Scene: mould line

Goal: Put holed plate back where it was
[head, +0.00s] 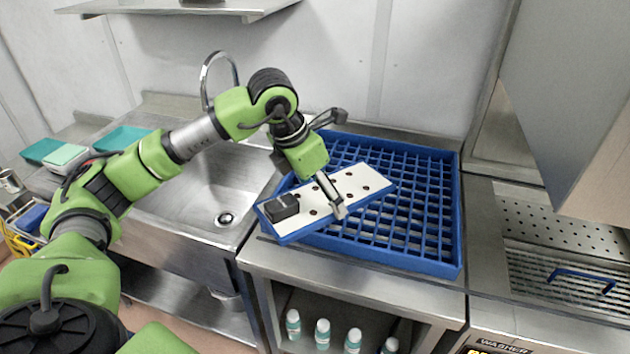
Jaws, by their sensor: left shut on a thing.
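The holed plate (352,181) is a long white board with dark holes and a blue edge. A black block (283,206) sits at its left end. The plate lies slanted over the left front part of a blue grid rack (449,205), its left end reaching past the rack's left side. I cannot tell whether it touches the rack. My left gripper (337,206) comes down from above and is shut on the plate near its middle front edge; the fingers hide part of it. My right gripper is not in view.
A steel sink (195,190) with a curved tap (217,75) is left of the rack. Teal trays (122,138) stand at the far left. A perforated drainer with a blue handle (582,277) is at right. Several bottles (322,332) stand on the shelf below.

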